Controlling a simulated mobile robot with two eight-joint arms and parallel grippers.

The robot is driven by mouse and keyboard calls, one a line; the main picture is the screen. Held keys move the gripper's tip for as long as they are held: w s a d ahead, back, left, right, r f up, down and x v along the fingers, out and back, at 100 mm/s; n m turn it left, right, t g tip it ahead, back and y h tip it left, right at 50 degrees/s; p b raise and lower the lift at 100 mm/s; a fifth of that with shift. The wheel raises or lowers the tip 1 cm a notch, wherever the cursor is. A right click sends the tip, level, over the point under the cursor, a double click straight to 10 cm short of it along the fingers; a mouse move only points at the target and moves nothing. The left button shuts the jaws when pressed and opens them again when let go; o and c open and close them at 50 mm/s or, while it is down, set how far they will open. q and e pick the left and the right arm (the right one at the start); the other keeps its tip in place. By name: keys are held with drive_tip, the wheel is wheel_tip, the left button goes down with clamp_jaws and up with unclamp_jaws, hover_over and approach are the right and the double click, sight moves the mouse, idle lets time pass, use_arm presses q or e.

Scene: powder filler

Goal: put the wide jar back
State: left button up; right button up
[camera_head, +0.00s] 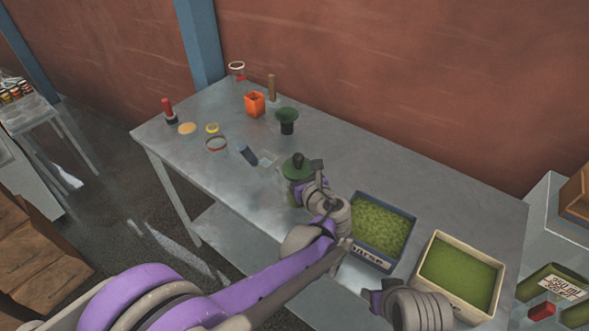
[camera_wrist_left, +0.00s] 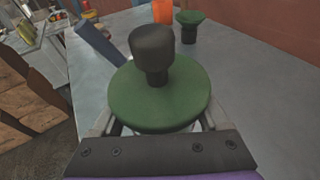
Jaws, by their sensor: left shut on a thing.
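The wide jar has a round green lid (camera_head: 298,168) with a dark knob on top. My left gripper (camera_head: 305,188) is shut on it over the front part of the grey table (camera_head: 340,158). In the left wrist view the green lid (camera_wrist_left: 155,97) and its dark knob fill the middle, with a finger on each side below the lid. The jar's body is mostly hidden under the lid, and I cannot tell whether its base touches the table. My right gripper (camera_head: 375,298) shows in part at the lower right, away from the jar; its jaw opening is unclear.
A dark-edged box of green powder (camera_head: 380,225) and a pale box (camera_head: 459,272) stand to the right. The table's back right is clear.

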use_arm(q)
drive_tip(key=shift+f, duration=0.2)
drive_tip(key=o, duration=1.2)
drive_tip(key=shift+r, duration=0.2)
drive_tip(key=shift+s+d+r, duration=0.15)
drive_tip(key=shift+s, duration=0.1)
drive_tip(key=v, duration=1.1)
drive_tip(key=shift+s+r, duration=0.1)
drive_tip(key=shift+s, duration=0.15)
